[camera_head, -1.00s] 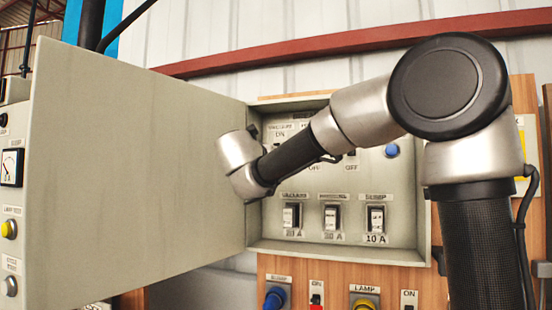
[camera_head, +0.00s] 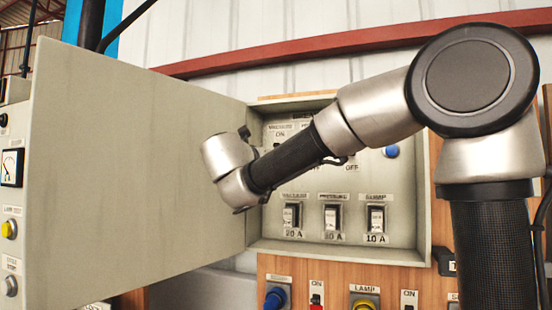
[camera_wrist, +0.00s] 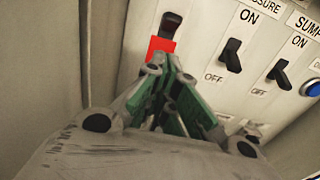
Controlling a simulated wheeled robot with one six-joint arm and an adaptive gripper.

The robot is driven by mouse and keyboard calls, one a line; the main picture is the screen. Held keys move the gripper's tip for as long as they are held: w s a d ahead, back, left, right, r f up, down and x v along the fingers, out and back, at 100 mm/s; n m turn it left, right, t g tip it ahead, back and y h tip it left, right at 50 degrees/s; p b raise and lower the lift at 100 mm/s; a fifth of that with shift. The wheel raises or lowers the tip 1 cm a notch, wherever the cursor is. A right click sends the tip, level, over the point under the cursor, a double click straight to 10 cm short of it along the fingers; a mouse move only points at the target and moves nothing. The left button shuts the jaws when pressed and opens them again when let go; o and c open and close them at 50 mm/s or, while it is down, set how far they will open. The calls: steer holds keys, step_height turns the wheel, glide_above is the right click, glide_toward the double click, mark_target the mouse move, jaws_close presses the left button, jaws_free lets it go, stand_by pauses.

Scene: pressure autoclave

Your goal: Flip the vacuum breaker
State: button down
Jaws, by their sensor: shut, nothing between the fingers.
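The vacuum breaker (camera_head: 291,215), a black rocker labelled VACUUM and 20 A, is at the left of the lower row in the open grey box. In the wrist view, my gripper (camera_wrist: 168,72) has its green-padded fingers together and empty. The fingertips are just below a red piece (camera_wrist: 160,46) under a dark switch (camera_wrist: 171,22), left of the pressure switch (camera_wrist: 232,55). I cannot tell whether they touch it. In the head view, my wrist hides the fingers at the box's left side.
The open cabinet door (camera_head: 140,170) stands close to the left of my wrist. Pressure (camera_head: 332,216) and sump (camera_head: 376,218) breakers sit to the right in the lower row. A sump switch (camera_wrist: 280,73) and blue button (camera_wrist: 311,88) are on the upper panel.

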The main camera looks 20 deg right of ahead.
steer(key=shift+v, duration=2.15)
steer(key=s+d+f+m+g+y, duration=0.1)
steer(key=s+d+f+m+g, duration=0.2)
steer(key=f+m, duration=0.3)
steer(key=s+d+f+m+g+y, duration=0.2)
steer(key=s+d+f+m+g, duration=0.1)
steer(key=f, duration=0.5)
steer(key=s+d+f+m+g+y, duration=0.1)
steer(key=s+d+f+m+g, duration=0.3)
steer(key=f, duration=0.3)
steer(key=s+d+f+m+y, duration=0.3)
steer(key=s+d+f+m, duration=0.1)
steer(key=s+m, duration=0.4)
steer(key=s+d+f+m+y, duration=0.3)
steer(key=s+m, duration=0.4)
steer(key=s, duration=0.4)
steer(key=shift+s+d+f+m+y, duration=0.35)
steer(key=shift+d+f, duration=0.2)
steer(key=shift+f, duration=0.6)
